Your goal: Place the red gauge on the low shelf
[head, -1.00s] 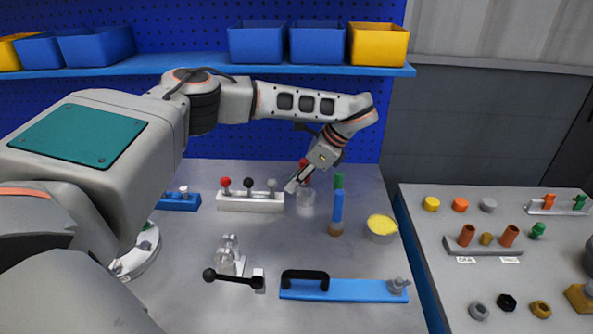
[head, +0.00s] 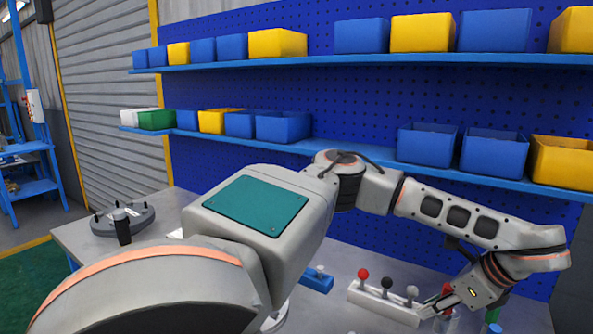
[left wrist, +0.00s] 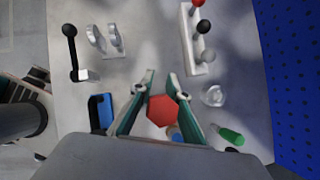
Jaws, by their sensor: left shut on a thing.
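The red gauge (head: 447,289) shows as a small red piece beside my left gripper (head: 430,312) in the head view, partly hidden by the hand. In the left wrist view the red hexagonal gauge (left wrist: 162,110) sits between the two fingers of my left gripper (left wrist: 162,76), which is shut on it. The gripper is low over the workbench, near the white block with ball knobs. The low shelf (head: 500,181) is the lower blue shelf on the pegboard, above and behind the gripper. My right gripper is in neither view.
The low shelf carries a yellow bin (head: 562,160) and several blue bins, with a gap between the bin groups behind my left arm. The white knob block (head: 385,302) and a green-topped piece (left wrist: 230,136) stand close to the gripper. An upper shelf (head: 330,66) holds more bins.

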